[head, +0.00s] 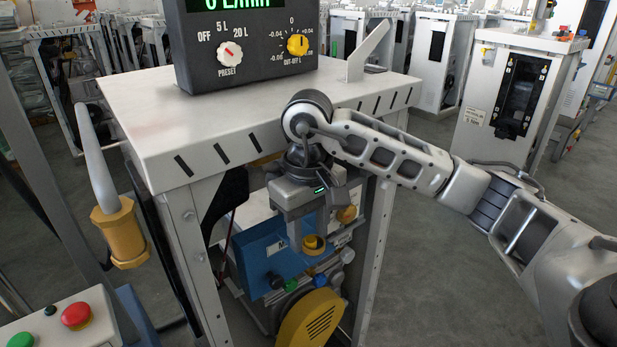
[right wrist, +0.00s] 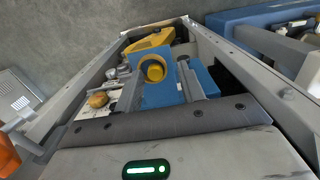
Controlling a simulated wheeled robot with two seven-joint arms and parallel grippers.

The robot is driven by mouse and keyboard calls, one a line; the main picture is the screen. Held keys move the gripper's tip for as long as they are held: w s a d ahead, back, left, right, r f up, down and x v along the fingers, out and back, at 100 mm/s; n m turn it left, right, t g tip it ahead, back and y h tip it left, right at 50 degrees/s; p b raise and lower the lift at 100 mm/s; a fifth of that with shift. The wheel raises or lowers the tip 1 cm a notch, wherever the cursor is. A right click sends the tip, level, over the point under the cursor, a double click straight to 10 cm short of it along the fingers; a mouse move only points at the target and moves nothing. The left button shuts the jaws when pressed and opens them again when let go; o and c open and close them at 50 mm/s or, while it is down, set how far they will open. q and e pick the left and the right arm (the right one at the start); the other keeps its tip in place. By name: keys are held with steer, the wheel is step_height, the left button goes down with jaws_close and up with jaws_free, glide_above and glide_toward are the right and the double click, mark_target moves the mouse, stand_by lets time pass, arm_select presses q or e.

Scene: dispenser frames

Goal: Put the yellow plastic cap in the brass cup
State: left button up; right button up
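The yellow plastic cap (head: 313,243) is a small round ring-like piece on the blue box inside the dispenser frame. In the right wrist view the cap (right wrist: 153,70) shows between the ends of my right fingers. My right gripper (head: 308,238) reaches down in front of the frame, fingers apart, with its tips close to the cap; I cannot tell whether they touch it. A rounded brass-coloured piece (head: 346,214), perhaps the brass cup, sits to the right of the gripper; it also shows in the right wrist view (right wrist: 98,99). My left gripper is not in view.
The frame's white top (head: 240,125) and legs surround the work space. A dark display box (head: 250,45) stands on top. A large yellow part (head: 310,318) is below the blue box (head: 262,258). A yellow nozzle (head: 120,235) hangs left; a button panel (head: 65,325) is lower left.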

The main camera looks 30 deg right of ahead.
mark_target(309, 243)
arm_select(q)
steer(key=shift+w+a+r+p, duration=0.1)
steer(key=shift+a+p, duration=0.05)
steer(key=shift+p, duration=0.7)
arm_select(e)
step_height(309, 243, up, 12)
steer(key=shift+f, duration=0.1)
